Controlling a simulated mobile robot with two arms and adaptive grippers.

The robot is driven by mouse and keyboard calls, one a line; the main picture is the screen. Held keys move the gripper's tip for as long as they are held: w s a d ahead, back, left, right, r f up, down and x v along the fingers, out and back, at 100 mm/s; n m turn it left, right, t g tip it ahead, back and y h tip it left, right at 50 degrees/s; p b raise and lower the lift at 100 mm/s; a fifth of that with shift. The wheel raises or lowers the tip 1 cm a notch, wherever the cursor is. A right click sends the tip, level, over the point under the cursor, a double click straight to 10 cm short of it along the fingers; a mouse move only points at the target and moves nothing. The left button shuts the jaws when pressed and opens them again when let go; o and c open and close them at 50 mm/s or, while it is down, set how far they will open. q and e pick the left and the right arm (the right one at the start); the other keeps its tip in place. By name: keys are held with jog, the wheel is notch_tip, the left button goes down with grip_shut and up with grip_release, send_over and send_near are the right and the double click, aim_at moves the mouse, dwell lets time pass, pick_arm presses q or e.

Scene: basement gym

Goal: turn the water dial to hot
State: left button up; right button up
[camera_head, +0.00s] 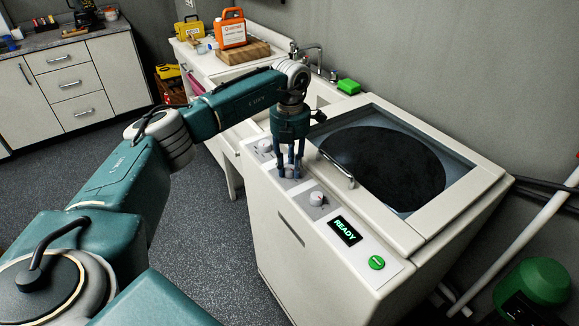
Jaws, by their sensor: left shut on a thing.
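A white top-loading washer (285,225) has a sloped front panel with a row of dials. My left gripper (290,168) points down over the panel and is shut on the middle dial (289,173), whose knob is mostly hidden by the fingers. A second dial (264,146) is to its upper left and a third dial (317,198) to its lower right. The labels are too small to read, so I cannot tell which is the water dial or where it points. My right gripper is not in view.
The panel also has a display reading READY (345,231) and a green button (376,262). A lid handle (337,168) stands close to the right of my gripper. Behind are a sink counter with an orange jug (230,29) and a green sponge (348,87).

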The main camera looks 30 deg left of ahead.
aim_at(291, 166)
pick_arm(q)
jog(key=shift+w+r+m, duration=0.3)
jog(key=shift+w, duration=0.05)
dwell(0.3)
jog(key=o, duration=1)
jog(key=shift+o, duration=0.8)
jog(key=shift+f, duration=0.2)
jog(key=shift+r, duration=0.25)
notch_tip(291, 166, up, 12)
jog(key=shift+f, duration=0.25)
